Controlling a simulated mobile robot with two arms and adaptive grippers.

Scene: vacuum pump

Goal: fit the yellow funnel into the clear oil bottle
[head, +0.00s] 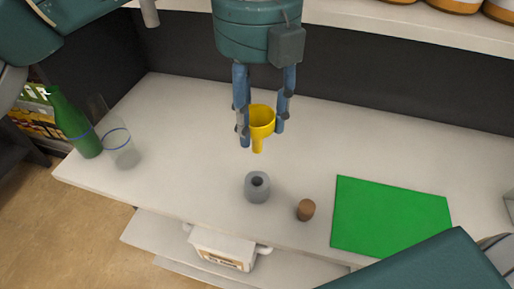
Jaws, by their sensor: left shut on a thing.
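My left gripper (262,127) points down over the table and is shut on the yellow funnel (262,121). The funnel is upright, with its spout hanging free above the table and its wide mouth between the fingers. The clear oil bottle (120,148) stands upright near the table's left end, well to the left of the gripper. It is see-through with a blue ring, so its upper outline is faint. The funnel and the bottle are far apart. My right gripper is not in view; only part of my right arm shows at the lower right.
A green bottle (73,125) stands just left of the clear bottle. A grey ring-shaped part (257,187) and a brown cork (306,210) stand below the funnel in the picture. A green mat (388,216) lies to the right. The white table (185,150) is clear between bottle and gripper.

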